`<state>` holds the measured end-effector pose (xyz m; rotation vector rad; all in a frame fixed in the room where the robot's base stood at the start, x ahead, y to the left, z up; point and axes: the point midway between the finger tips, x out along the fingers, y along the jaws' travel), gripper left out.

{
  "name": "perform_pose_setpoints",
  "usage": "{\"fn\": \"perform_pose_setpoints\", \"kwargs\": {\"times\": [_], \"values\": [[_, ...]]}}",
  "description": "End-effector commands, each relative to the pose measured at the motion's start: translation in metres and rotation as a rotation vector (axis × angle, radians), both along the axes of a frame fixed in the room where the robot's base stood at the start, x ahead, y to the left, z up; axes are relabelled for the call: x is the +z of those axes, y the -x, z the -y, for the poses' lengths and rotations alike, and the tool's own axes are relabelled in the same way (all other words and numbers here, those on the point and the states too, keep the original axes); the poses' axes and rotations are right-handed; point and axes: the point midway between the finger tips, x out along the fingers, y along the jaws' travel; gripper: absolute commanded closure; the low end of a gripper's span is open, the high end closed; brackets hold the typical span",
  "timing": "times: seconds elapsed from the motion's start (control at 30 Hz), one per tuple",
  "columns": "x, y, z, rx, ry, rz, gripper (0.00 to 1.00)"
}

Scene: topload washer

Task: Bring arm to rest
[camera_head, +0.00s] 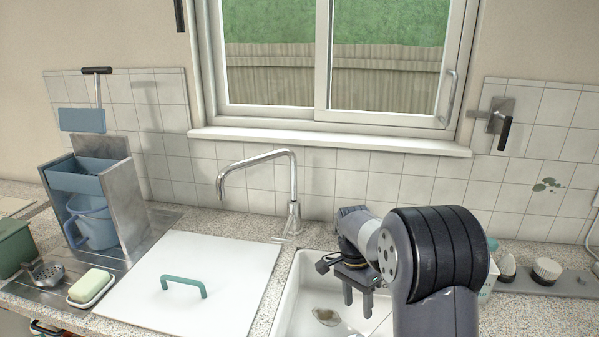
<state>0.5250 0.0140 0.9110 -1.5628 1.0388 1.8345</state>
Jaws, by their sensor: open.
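My arm rises at the lower right of the head view and bends over the white sink. My gripper (358,300) hangs from it with its fingers pointing down, over the sink basin. Its two fingers stand apart and nothing shows between them. The gripper is open. The arm hides the right part of the sink and some of the counter behind it.
A white lid (225,262) with a green handle lies left of the sink (292,300). A curved tap (292,185) stands behind. A soap dish (92,287) and a metal rack (120,190) are at left. Brushes (546,270) stand at right. A window sill (330,142) runs above.

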Motion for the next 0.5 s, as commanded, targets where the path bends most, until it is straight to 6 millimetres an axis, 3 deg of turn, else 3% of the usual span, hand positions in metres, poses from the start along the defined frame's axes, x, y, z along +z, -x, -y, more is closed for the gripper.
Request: {"fn": "perform_pose_setpoints", "kwargs": {"times": [0.03, 0.5], "values": [[-0.017, 0.006, 0.002, -0.001, 0.001, -0.015, 0.52], [-0.109, 0.027, 0.011, -0.001, 0.002, -0.015, 0.52]]}}
